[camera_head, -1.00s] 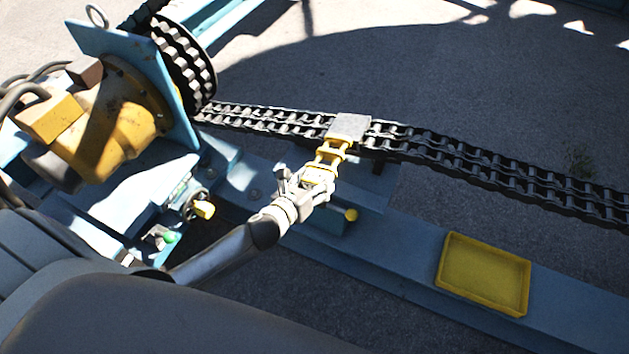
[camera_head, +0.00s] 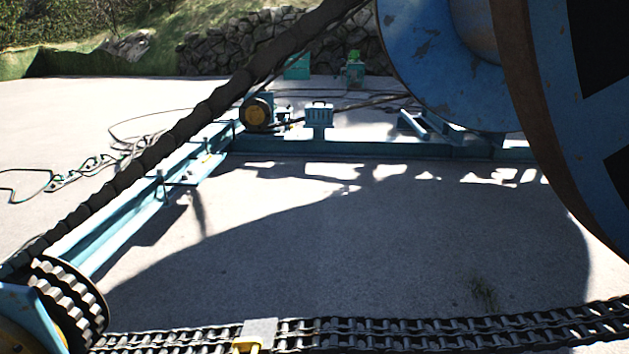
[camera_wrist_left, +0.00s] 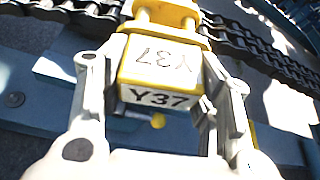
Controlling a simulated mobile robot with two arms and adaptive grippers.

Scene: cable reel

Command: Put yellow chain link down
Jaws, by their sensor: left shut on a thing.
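The yellow chain link (camera_wrist_left: 160,62), marked Y37, is between the fingers of my left gripper (camera_wrist_left: 160,95) in the left wrist view. My left gripper is shut on it. Its far end reaches up toward the dark double chain (camera_wrist_left: 250,50). In the head view only a small yellow end of the link (camera_head: 246,346) shows at the bottom edge, just below a grey plate (camera_head: 260,330) on the chain (camera_head: 400,332). I cannot tell whether the link touches the chain. My right gripper is in neither view.
A toothed sprocket (camera_head: 68,305) stands at the lower left. A large blue reel (camera_head: 450,75) fills the upper right. Blue beams (camera_head: 350,150) frame the bare concrete (camera_head: 360,240) behind the chain. A blue beam (camera_wrist_left: 55,80) lies below the link in the left wrist view.

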